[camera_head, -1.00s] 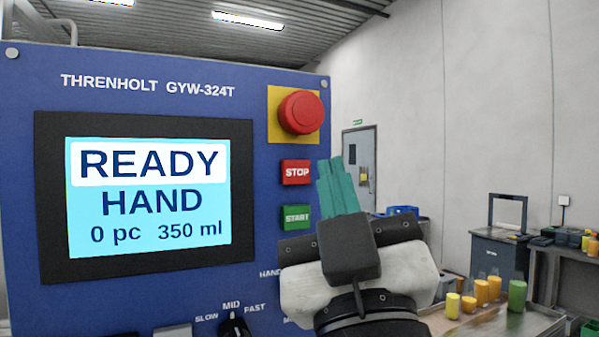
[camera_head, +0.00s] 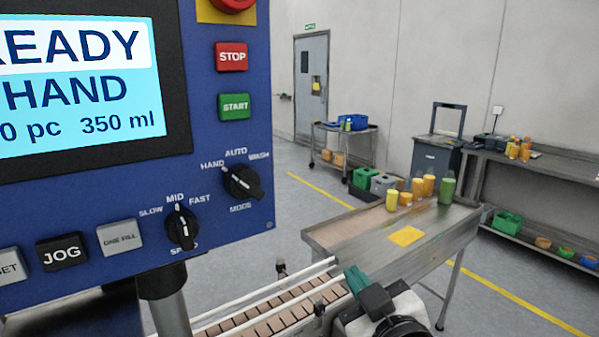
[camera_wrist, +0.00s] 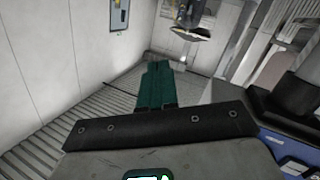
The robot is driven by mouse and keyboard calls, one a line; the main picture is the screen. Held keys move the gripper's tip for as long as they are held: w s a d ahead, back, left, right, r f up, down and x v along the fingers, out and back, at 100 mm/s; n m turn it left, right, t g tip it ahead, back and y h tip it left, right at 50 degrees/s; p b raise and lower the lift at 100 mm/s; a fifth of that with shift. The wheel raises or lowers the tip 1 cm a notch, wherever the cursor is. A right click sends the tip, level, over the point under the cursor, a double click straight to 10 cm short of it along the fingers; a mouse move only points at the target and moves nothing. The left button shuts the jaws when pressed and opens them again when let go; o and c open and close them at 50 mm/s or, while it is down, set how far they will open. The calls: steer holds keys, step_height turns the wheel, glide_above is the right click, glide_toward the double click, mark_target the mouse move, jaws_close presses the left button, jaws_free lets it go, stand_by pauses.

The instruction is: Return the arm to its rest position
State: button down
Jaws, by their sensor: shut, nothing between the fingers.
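My gripper (camera_head: 357,279) shows at the bottom of the head view, in front of the conveyor and the steel table's near end. Its teal fingers are together with nothing between them. In the wrist view the fingers (camera_wrist: 157,85) point up the picture, side by side and empty. The blue control panel (camera_head: 225,150) stands at the left in the head view, apart from my gripper. Its screen (camera_head: 75,80) reads READY, HAND, 0 pc, 350 ml. The mode knob (camera_head: 242,182) points toward HAND and the speed knob (camera_head: 181,227) toward MID.
A slatted conveyor (camera_head: 280,310) with white rails runs below the panel. A steel table (camera_head: 340,232) holds several yellow, orange and green containers and a yellow sheet (camera_head: 407,236). A cart (camera_head: 345,140) and a shelved bench (camera_head: 545,165) stand behind. Grey floor lies open between them.

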steer(key=s+d+f+m+g+h, duration=0.1)
steer(key=s+d+f+g+h, duration=0.15)
steer(key=d+f, duration=0.4)
steer(key=s+d+f+m+g+h, duration=0.1)
steer(key=s+d+f+g, duration=0.2)
steer(key=f, duration=0.6)
steer(key=s+d+f+m+g, duration=0.2)
steer(key=s+f, duration=0.4)
steer(key=s, duration=0.3)
steer(key=s+d+f+m+g, duration=0.1)
steer(key=s+d+f+g, duration=0.3)
steer(key=s+f, duration=0.3)
steer(key=s+d+f+m+g, duration=0.2)
steer(key=s+f, duration=0.5)
steer(key=s, duration=0.4)
steer(key=shift+d+m+g, duration=0.3)
steer(key=shift+d+g, duration=0.3)
steer(key=shift+g, duration=0.35)
steer(key=shift+w+a+h, duration=0.1)
steer(key=shift+h, duration=0.15)
